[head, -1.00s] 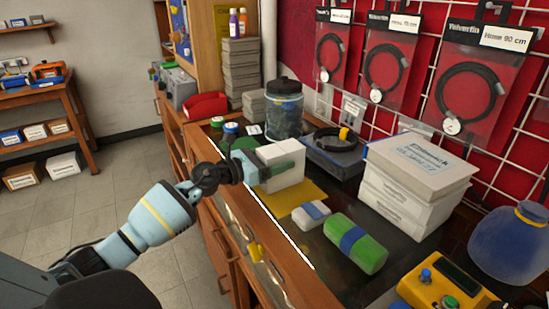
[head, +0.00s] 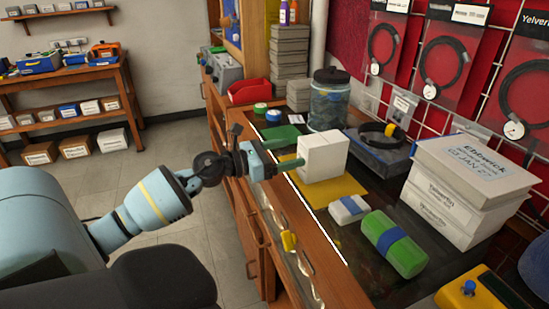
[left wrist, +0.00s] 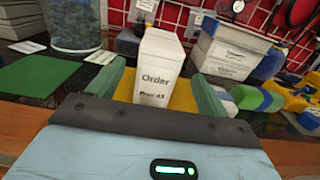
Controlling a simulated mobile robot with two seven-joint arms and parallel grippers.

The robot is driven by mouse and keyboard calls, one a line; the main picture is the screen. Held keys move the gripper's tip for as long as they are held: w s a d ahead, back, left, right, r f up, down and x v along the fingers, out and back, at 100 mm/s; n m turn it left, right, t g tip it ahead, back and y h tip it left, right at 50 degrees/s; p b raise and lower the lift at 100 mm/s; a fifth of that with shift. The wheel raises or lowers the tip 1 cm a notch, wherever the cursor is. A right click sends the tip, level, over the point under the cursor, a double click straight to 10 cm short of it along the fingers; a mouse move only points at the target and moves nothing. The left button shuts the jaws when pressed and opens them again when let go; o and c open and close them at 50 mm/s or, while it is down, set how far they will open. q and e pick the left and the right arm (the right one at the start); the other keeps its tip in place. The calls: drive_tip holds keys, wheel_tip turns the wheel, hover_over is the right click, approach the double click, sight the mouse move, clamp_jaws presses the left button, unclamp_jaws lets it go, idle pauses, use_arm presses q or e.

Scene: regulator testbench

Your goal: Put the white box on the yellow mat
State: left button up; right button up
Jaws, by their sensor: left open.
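The white box (head: 322,157) stands upright on the yellow mat (head: 338,189), toward the mat's far side. In the left wrist view the white box (left wrist: 158,68) shows its "Order" label, with yellow mat (left wrist: 183,95) around its lower part. My left gripper (head: 286,153) is open at the box's left side, with its green fingers pointing at it. In the left wrist view the box appears between the two spread fingers. It looks free of them, though the exact gap is hard to judge. My right gripper is not in view.
A white-and-blue pack (head: 349,209) and a green-and-blue pack (head: 395,244) lie right of the mat. A green mat (head: 281,135) and large jar (head: 329,100) are beyond it. Stacked white boxes (head: 463,190) stand at right. A white line (head: 318,221) runs along the counter's front.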

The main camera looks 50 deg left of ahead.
use_arm(q)
drive_tip(key=shift+v, duration=1.6)
